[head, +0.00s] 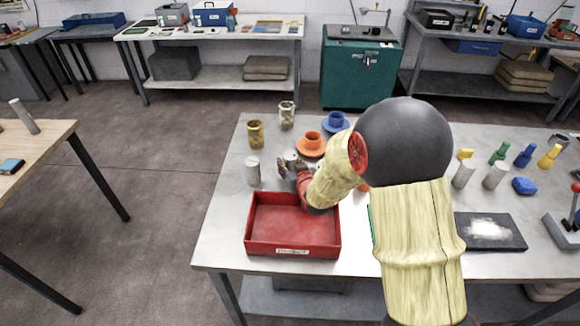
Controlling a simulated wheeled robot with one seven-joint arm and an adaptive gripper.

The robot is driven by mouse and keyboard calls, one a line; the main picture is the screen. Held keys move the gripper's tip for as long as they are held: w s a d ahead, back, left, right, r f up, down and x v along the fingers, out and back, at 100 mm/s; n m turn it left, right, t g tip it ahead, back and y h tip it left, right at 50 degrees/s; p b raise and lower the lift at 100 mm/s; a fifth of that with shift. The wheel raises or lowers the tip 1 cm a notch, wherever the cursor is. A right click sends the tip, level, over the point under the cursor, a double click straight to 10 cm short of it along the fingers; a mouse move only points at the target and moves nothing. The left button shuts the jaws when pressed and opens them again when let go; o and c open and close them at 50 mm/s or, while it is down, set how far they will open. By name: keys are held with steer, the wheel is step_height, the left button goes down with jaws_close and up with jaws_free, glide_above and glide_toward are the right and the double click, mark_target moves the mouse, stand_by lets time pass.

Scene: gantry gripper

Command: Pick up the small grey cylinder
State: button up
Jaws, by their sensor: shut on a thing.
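My gripper (291,167) is in the head view above the back edge of the red tray, pointing away from me. It is shut on a small grey cylinder (290,156), of which only the upper part shows; the fingers hide the rest. I cannot tell whether the cylinder touches the table. Another pale grey cylinder (253,171) stands upright on the table to the left, apart from the gripper.
The empty red tray (292,251) lies in front of the gripper. Behind stand a yellowish cup (255,134), a patterned grey cup (287,115), an orange flanged part (311,144) and a blue one (335,122). Several small parts stand at the right. The table's left front is bare.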

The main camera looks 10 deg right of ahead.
steer(key=c, duration=0.6)
jaws_close()
steer(key=shift+r, duration=0.1)
